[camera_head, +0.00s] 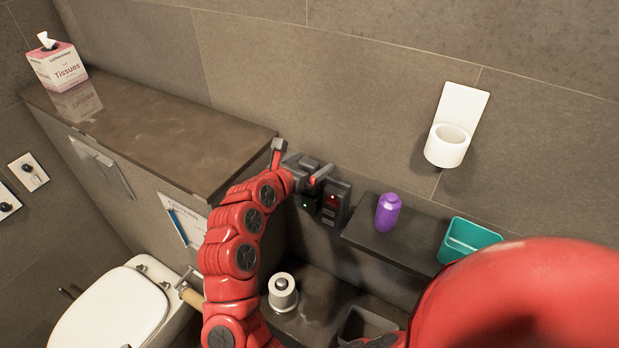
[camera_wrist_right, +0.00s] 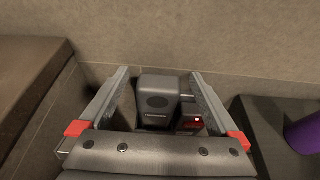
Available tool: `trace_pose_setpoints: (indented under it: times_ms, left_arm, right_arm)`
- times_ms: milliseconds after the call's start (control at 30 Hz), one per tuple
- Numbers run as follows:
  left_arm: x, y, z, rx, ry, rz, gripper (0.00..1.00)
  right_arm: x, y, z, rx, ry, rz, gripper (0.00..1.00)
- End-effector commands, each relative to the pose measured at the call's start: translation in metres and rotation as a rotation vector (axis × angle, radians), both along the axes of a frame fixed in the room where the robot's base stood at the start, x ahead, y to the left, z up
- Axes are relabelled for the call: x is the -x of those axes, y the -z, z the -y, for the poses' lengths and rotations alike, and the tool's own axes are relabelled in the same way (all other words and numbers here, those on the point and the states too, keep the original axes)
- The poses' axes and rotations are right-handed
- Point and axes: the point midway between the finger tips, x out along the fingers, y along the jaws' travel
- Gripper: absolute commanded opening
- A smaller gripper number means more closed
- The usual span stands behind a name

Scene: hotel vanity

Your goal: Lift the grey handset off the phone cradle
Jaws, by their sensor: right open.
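The grey handset (camera_wrist_right: 159,92) stands upright between the spread fingers of my right gripper (camera_wrist_right: 160,77) in the right wrist view, with a gap on each side. A dark round speaker patch shows on its face. The dark phone cradle (camera_head: 335,204) is on the wall by the vanity corner, with a red light and a small green light. The red light also shows on the cradle in the right wrist view (camera_wrist_right: 188,123). In the head view my right gripper (camera_head: 300,163) is open around the handset's top and partly hides it. My left gripper is not in view.
A brown counter (camera_head: 160,125) ends just left of the phone. Right of it, a dark shelf (camera_head: 395,247) holds a purple bottle (camera_head: 388,212) and a teal bin (camera_head: 470,238). A white cup holder (camera_head: 447,146) hangs on the wall.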

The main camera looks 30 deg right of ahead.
Motion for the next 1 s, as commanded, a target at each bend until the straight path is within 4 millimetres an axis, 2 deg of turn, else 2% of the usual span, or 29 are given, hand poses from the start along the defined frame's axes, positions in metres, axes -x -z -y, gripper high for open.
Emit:
trace_pose_setpoints:
  times_ms: [233, 267, 767, 800, 1000]
  left_arm:
    - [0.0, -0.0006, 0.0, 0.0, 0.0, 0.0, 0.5]
    - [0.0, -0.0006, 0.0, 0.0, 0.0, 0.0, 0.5]
    - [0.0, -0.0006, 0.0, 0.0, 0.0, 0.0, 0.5]
    - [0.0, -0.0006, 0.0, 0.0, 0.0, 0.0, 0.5]
    - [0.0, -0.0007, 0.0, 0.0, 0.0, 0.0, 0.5]
  right_arm:
    - [-0.0016, 0.0022, 0.002, -0.002, -0.002, 0.001, 0.97]
    - [-0.0016, 0.0022, 0.002, -0.002, -0.002, 0.001, 0.94]
    - [-0.0015, 0.0022, 0.0017, -0.001, -0.001, -0.001, 0.04]
    - [-0.0015, 0.0022, 0.0017, -0.001, -0.001, 0.0, 0.0]
    - [-0.0013, 0.0022, 0.0018, -0.001, -0.001, -0.001, 0.0]
